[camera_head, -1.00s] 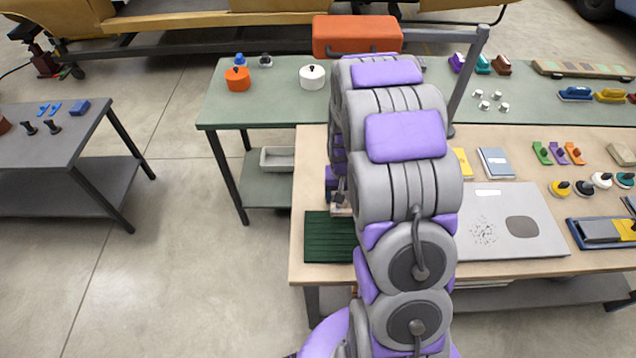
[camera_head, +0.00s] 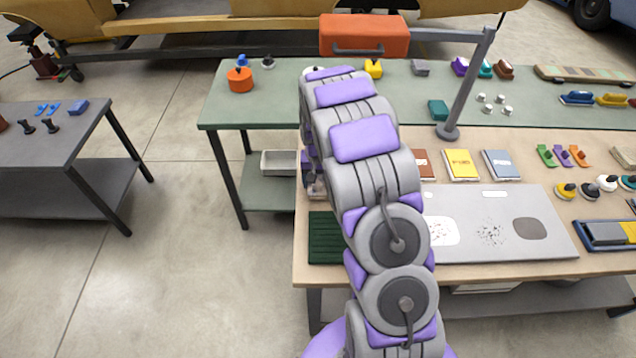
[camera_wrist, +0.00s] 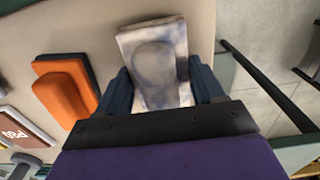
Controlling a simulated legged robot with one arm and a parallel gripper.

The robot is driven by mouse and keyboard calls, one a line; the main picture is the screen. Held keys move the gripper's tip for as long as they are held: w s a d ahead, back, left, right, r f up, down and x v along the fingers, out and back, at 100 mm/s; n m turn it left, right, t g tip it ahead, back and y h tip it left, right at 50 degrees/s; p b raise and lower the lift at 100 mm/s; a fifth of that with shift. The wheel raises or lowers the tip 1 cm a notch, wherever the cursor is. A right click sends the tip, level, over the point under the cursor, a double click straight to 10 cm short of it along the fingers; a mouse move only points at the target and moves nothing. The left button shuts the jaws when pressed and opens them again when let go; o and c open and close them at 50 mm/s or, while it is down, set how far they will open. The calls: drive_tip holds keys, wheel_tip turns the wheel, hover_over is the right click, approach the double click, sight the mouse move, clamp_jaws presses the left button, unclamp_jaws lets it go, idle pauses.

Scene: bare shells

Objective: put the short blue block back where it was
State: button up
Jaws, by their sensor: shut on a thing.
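My gripper (camera_wrist: 162,90) is shut on a pale block (camera_wrist: 155,65) mottled with blue-grey, with a rounded patch on its face. One dark finger lies on each side of it. I cannot tell from its colour whether it is the short blue block. In the head view my arm hides most of the gripper, which is over the left end of the wooden table (camera_head: 305,265). An orange block (camera_wrist: 65,90) lies left of the held block in the wrist view. A small blue block (camera_head: 78,107) lies on the dark table at the far left.
A dark green ribbed mat (camera_head: 325,238) lies at the wooden table's front left corner. A lamp-like post (camera_head: 465,85) stands behind. A green table (camera_head: 270,110) adjoins at the back, with a blue handled block (camera_head: 577,97).

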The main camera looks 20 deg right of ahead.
drive_tip(key=shift+f, duration=0.55)
drive_tip(key=shift+d, duration=0.65)
drive_tip(key=o, duration=0.6)
drive_tip(key=shift+d, duration=0.1)
drive_tip(key=o, duration=0.3)
drive_tip(key=shift+a, duration=0.2)
drive_tip(key=shift+o, duration=0.2)
drive_tip(key=shift+a+r, duration=0.1)
drive_tip(key=shift+a, duration=0.25)
